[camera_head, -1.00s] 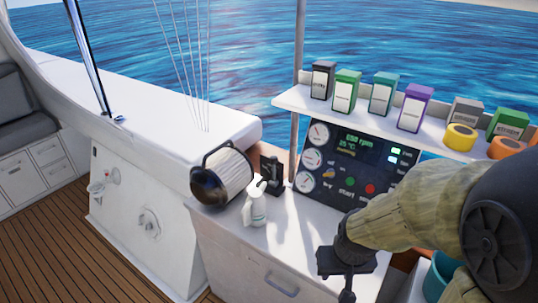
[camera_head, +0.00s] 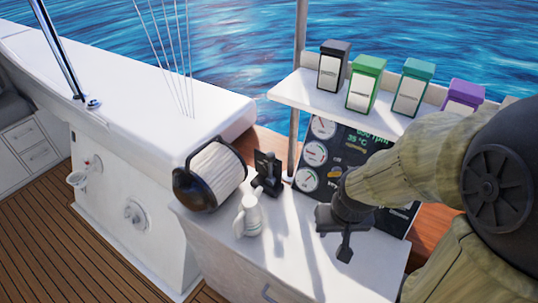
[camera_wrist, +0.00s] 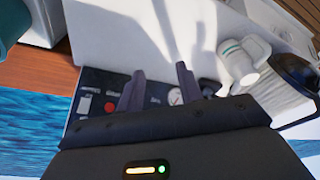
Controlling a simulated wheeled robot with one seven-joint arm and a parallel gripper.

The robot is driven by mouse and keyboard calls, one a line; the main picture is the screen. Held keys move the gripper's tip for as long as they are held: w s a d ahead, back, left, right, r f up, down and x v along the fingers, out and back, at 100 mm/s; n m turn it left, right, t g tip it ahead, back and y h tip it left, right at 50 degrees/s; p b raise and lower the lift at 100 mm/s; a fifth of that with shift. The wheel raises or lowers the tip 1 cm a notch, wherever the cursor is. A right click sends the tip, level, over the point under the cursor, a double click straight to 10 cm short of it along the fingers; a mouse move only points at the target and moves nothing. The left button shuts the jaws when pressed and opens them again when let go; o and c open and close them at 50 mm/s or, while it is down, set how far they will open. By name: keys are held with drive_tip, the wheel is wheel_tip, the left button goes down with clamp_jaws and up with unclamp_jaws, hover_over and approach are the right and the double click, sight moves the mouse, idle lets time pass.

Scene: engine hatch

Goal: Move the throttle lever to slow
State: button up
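The throttle lever (camera_head: 267,172) looks like a small black upright unit on the white counter, between the ribbed white cylinder and the gauge panel. Its exact lever position is too small to tell. In the wrist view, a dark shape beside the gauges (camera_wrist: 208,87) may be part of it, mostly hidden by my gripper. My gripper (camera_head: 333,243) is over the counter, to the right of and nearer than the lever, apart from it. In the wrist view my gripper (camera_wrist: 159,70) has its two fingers spread with nothing between them.
A white bottle-like container (camera_head: 248,215) stands in front of the lever. The ribbed cylinder with black ends (camera_head: 212,175) is to its left. The gauge panel (camera_head: 345,150) is behind, partly hidden by my arm. A shelf (camera_head: 300,92) with several boxes overhangs it. The counter between is clear.

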drive_tip(key=shift+s, duration=0.15)
drive_tip(key=n+t+y+b, duration=0.3)
drive_tip(key=n+t+y, duration=0.3)
drive_tip(key=t, duration=0.8)
approach(268, 158)
drive_tip(key=s+d+f+m+y, duration=0.1)
drive_tip(key=s+d+f, duration=0.2)
drive_tip(key=s+d, duration=0.1)
drive_tip(key=shift+w+a+f, duration=0.15)
drive_tip(key=shift+w+a, duration=0.05)
drive_tip(key=shift+a, duration=0.05)
drive_tip(key=shift+w, duration=0.1)
drive_tip(key=p+x, duration=0.4)
drive_tip(key=x, duration=1.3)
drive_tip(key=shift+w+a, duration=0.1)
